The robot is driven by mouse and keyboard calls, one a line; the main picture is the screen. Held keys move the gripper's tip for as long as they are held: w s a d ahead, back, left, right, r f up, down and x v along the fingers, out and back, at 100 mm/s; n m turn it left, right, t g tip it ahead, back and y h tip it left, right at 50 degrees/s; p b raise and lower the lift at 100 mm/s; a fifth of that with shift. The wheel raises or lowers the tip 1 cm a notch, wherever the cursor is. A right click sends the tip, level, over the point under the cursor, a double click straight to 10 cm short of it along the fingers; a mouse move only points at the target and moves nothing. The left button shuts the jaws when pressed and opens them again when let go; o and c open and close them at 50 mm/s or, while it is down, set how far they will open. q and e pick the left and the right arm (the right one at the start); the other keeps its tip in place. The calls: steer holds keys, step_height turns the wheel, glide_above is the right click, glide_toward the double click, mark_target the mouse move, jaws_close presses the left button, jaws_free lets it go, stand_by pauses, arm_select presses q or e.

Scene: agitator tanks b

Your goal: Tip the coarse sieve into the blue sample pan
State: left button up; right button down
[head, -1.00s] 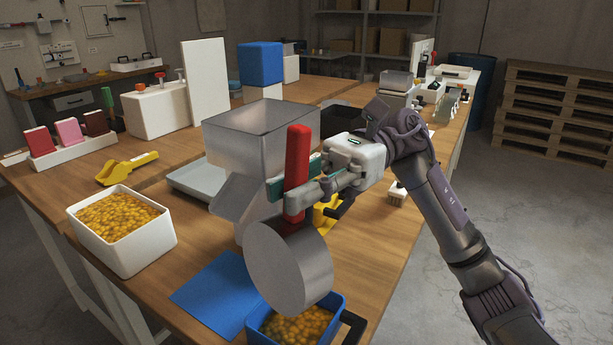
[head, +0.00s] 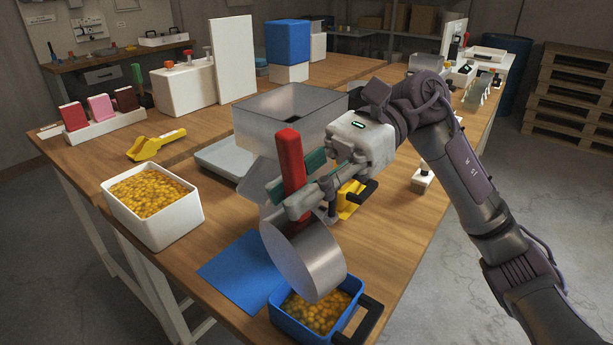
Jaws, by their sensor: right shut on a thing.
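The coarse sieve is a round grey metal drum (head: 305,262) with a red handle (head: 290,160). My right gripper (head: 297,194) is shut on the red handle. The sieve is tipped on its side, just above the blue sample pan (head: 288,324), and hides part of its back. Yellow-orange pieces (head: 315,312) lie in the pan. The sieve's inside is turned away, so I cannot see what it holds. My left gripper is not in view.
A white bin (head: 155,230) full of yellow pieces stands at the left. A blue mat (head: 235,272) lies beside the pan. A grey metal hopper (head: 285,110) stands behind my gripper. A yellow scoop (head: 157,145) lies further back. The pan sits near the bench's front edge.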

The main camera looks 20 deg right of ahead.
steer(key=shift+s+a+r+h, duration=0.1)
steer(key=shift+s+a+h, duration=0.1)
steer(key=shift+a+h, duration=0.15)
steer(key=shift+s+a+r+t+h+p, duration=0.1)
steer(key=shift+s+a+t+h+p, duration=0.2)
steer(key=shift+a+p, duration=0.4)
steer(key=shift+a+h+p, duration=0.2)
steer(key=shift+h+p, duration=0.05)
steer(key=shift+p, duration=0.1)
arm_select(q)
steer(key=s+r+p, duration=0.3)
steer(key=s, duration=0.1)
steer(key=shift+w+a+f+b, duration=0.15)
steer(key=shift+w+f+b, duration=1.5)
steer(key=shift+b, duration=0.9)
arm_select(e)
steer(key=s+a+f+t+h, duration=0.3)
steer(key=a+f+t+h, duration=0.2)
steer(key=a+f+h, duration=0.4)
steer(key=shift+s+f+t+h, duration=0.4)
steer(key=shift+f+h, duration=1.65)
steer(key=shift+h, duration=0.15)
